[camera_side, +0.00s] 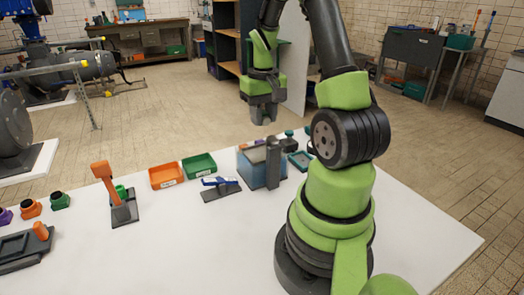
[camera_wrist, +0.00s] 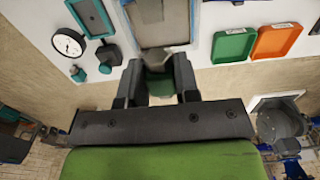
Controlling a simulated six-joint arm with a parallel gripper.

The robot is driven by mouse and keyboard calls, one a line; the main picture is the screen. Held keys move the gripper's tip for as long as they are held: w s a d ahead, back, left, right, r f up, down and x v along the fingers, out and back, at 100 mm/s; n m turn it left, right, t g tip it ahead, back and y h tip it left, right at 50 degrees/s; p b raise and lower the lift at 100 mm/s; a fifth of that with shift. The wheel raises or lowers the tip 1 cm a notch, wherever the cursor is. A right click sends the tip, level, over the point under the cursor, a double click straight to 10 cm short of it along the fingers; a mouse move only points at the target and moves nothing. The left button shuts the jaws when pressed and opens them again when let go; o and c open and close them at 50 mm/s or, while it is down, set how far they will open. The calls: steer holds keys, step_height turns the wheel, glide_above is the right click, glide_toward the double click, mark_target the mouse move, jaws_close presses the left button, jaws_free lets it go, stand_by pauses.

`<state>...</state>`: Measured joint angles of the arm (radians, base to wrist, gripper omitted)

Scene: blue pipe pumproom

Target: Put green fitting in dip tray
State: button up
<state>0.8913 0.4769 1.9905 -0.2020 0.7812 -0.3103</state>
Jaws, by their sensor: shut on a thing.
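My gripper (camera_side: 263,117) hangs high above the back of the white table in the side view. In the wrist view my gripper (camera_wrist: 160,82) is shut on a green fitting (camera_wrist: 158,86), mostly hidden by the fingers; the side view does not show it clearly. A blue tank (camera_side: 258,172) with a grey inside stands below; it also shows in the wrist view (camera_wrist: 143,22), just ahead of the fingertips. A small teal-rimmed tray (camera_side: 300,160) lies right of it, and at top left in the wrist view (camera_wrist: 104,17). I cannot tell for certain which is the dip tray.
A grey post (camera_side: 273,163) rises at the tank's front. The table's front is clear.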

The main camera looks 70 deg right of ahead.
mark_target(263, 155)
step_height(263, 155, down, 9)
steer(key=shift+r, duration=0.2)
stand_by(0.3)
steer(key=o, duration=1)
steer(key=shift+f, duration=0.15)
